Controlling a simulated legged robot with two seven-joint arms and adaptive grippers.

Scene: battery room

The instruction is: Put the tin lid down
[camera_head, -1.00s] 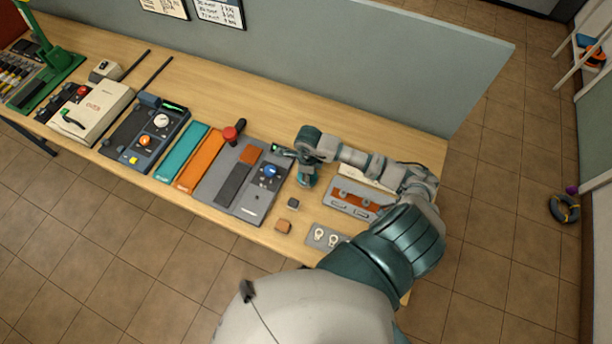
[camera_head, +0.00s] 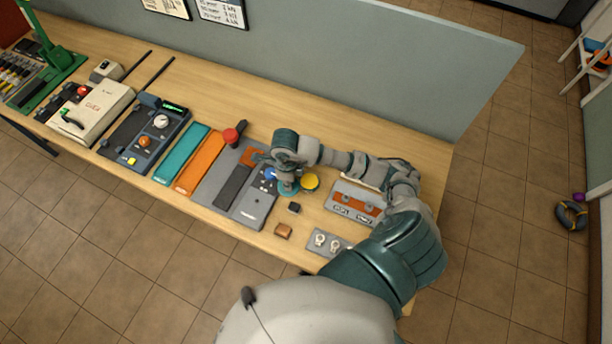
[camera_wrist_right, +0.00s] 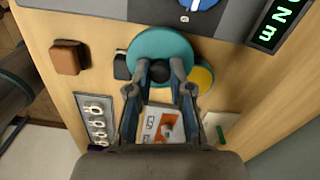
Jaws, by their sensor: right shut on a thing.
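The tin lid is a teal disc (camera_wrist_right: 160,45) with a dark knob in the right wrist view. My right gripper (camera_wrist_right: 159,76) is shut on that knob, with one finger on each side. In the head view the lid (camera_head: 289,189) shows as a small teal edge below my right gripper (camera_head: 286,176), beside the grey panel with the blue knob. A round yellow thing (camera_head: 310,182) is just right of the lid; in the wrist view the lid partly covers it. I cannot tell if the lid touches the table. My left gripper is not in view.
The grey panel (camera_head: 258,206) lies left of the lid. A small black block (camera_head: 294,208) and a brown block (camera_head: 283,230) are nearer the front edge. A grey-orange box (camera_head: 354,204) and a plate with rings (camera_head: 326,242) stand right. Bare wood lies between them.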

